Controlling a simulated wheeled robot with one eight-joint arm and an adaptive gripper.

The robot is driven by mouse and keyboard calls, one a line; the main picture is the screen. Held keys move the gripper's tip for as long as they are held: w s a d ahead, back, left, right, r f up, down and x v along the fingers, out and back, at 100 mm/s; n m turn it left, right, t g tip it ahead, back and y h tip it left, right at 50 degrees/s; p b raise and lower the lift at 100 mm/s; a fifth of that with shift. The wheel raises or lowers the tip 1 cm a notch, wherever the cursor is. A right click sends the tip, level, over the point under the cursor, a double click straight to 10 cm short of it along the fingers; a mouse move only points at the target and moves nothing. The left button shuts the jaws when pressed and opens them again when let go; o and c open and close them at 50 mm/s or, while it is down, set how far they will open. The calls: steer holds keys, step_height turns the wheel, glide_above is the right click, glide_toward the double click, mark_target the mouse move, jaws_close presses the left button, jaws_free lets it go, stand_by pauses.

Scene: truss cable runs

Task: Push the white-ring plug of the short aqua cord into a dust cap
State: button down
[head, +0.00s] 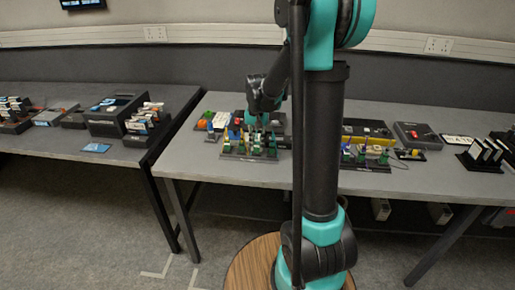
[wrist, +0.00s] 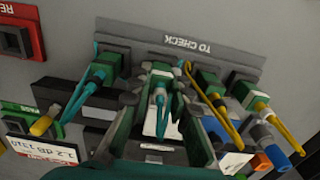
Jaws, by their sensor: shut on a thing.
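My gripper (wrist: 157,92) is shut on a green plug with an aqua cord (wrist: 160,98), seen between the fingers in the wrist view. White pieces show beside this cord; I cannot tell whether one is the plug's ring. The plug is at the rack labelled TO CHECK (wrist: 193,44); whether it is clear of the rack is hidden. Another green plug with an aqua cord (wrist: 95,75) stands to the left. In the head view my gripper (head: 258,126) is over the dark rack (head: 248,156). I cannot make out a dust cap for certain.
Green plugs with yellow cords (wrist: 258,103) stand close on the right. A red button box (wrist: 14,40) and a PASS holder (wrist: 20,136) are at left. A second plug rack (head: 368,166) stands further right on the table, with bare tabletop (head: 430,180) in front.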

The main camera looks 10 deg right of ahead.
steer(key=shift+r, duration=2.25)
